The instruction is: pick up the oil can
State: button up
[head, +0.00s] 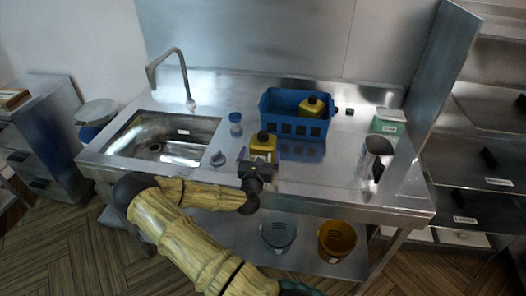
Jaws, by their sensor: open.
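A yellow can with a black cap (263,143) stands upright on the steel counter, right of the sink; I take it as the oil can. A similar yellow can (312,106) is in the blue basket behind it. My gripper (261,157) is open at the front of the nearer can, with a finger on either side of its lower part. The gripper hides the can's base, and I cannot tell whether the fingers touch it.
The blue basket (270,112) stands close behind the can. A small blue-capped bottle (236,128) and a grey knob-like item (218,159) are to the left, by the sink (140,128). A metal cylinder (376,160) and a green-and-white tub (388,122) stand at right.

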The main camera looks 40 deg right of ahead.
aim_at(263, 133)
jog(key=shift+f+p+x, duration=0.25)
jog(key=shift+p+x, duration=0.3)
jog(key=shift+x, duration=0.75)
jog(key=shift+f+p+x, duration=0.2)
jog(key=shift+p+x, duration=0.3)
jog(key=shift+x, duration=0.8)
jog(key=c, duration=1.1)
notch_tip(263, 133, up, 10)
jog(key=shift+r+b, duration=0.1)
jog(key=shift+b, duration=0.75)
